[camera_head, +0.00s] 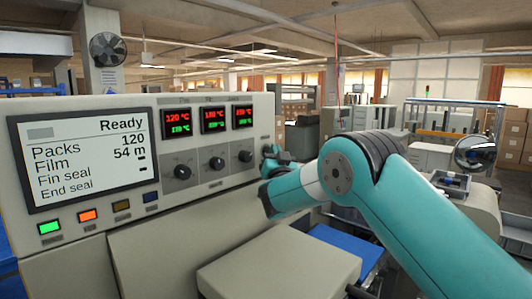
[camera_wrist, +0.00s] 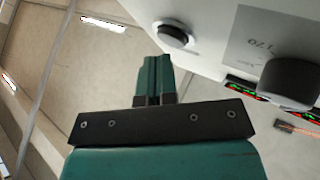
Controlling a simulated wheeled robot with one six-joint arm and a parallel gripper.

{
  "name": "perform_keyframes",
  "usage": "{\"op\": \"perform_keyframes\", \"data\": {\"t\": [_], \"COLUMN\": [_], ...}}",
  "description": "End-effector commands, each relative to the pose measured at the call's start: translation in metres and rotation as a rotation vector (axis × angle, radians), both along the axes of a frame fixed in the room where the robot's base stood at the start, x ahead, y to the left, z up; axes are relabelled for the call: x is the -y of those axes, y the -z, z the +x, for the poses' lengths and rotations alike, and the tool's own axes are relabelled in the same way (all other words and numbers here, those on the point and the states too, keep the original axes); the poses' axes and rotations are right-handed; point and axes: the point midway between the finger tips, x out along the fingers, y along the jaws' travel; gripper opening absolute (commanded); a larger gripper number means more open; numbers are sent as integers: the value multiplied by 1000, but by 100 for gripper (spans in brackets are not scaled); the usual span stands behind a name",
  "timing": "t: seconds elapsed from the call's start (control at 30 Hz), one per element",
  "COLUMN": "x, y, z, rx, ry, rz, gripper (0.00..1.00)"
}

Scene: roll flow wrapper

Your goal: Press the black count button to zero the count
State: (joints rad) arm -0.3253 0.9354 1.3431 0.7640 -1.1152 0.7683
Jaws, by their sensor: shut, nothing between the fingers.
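The wrapper's cream control panel (camera_head: 140,165) has a screen (camera_head: 87,160) reading "Ready", Packs 120 and Film 54 m. In the wrist view, a round black button (camera_wrist: 174,34) stands out from the pale panel; I see no label naming it. My gripper (camera_wrist: 154,62) is shut and empty, its tips just beside the button in the picture; I cannot tell whether they touch it. In the head view, my gripper (camera_head: 270,152) is at the panel's right end, and I cannot make out the black button there.
Three black knobs (camera_head: 217,163) sit under red and green temperature readouts (camera_head: 213,120). One large knob (camera_wrist: 290,80) is close to the gripper's right in the wrist view. Coloured buttons (camera_head: 88,215) line up below the screen. A cream cover (camera_head: 280,265) lies below my arm.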

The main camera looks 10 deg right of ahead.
Motion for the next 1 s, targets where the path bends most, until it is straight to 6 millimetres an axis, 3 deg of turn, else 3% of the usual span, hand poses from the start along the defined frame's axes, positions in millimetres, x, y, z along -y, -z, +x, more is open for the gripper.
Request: {"op": "perform_keyframes", "data": {"t": [1.0], "x": [-5], "y": [0], "z": [7], "rx": [0], "ry": [0], "rz": [1], "gripper": [0]}}
